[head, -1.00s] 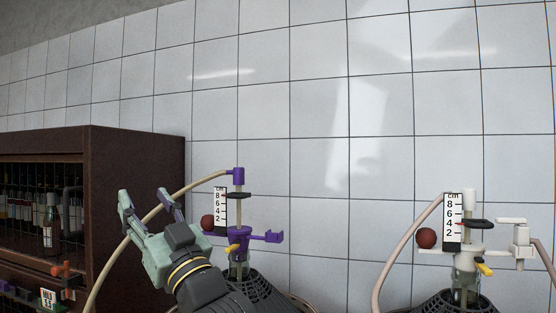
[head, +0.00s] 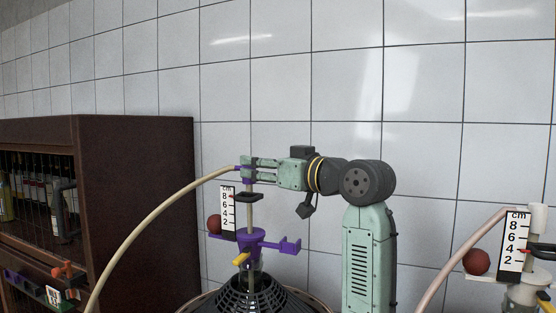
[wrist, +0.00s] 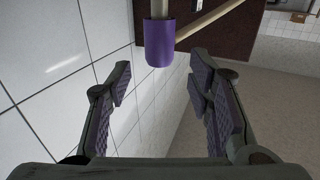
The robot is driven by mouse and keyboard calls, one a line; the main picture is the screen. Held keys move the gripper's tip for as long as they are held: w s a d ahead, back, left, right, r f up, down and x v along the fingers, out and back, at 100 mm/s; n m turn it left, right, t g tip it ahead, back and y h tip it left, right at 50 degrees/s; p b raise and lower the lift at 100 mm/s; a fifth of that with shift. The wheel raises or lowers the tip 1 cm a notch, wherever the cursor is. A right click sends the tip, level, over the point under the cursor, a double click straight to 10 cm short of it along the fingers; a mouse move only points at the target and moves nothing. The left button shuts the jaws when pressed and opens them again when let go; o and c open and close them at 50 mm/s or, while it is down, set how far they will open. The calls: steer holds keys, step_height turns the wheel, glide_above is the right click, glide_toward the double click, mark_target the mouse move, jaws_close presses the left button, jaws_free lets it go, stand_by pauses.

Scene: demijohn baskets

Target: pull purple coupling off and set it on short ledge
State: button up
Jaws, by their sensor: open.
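The purple coupling (head: 246,173) is on top of the upright tube of the left demijohn, with a pale hose (head: 150,208) joined to its side. My gripper (head: 243,169) is level with it, pointing left, and partly hides it. In the wrist view the purple coupling (wrist: 160,42) appears between and above the two open fingers (wrist: 161,80), with clear gaps on both sides. A purple fitting lower on the tube has an arm to the right (head: 289,246) and a flat shelf to the left (head: 222,237).
A red ball (head: 214,224) and a centimetre scale (head: 228,208) stand by the tube. A black clip (head: 250,197) and yellow tap (head: 241,259) are below. A similar white rig (head: 520,270) is at right, a dark cabinet (head: 140,200) at left.

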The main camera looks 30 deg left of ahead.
steer(key=shift+p+x, duration=0.7)
steer(key=shift+x, duration=1.8)
steer(key=shift+c, duration=0.4)
steer(key=shift+r, duration=0.1)
jaws_close()
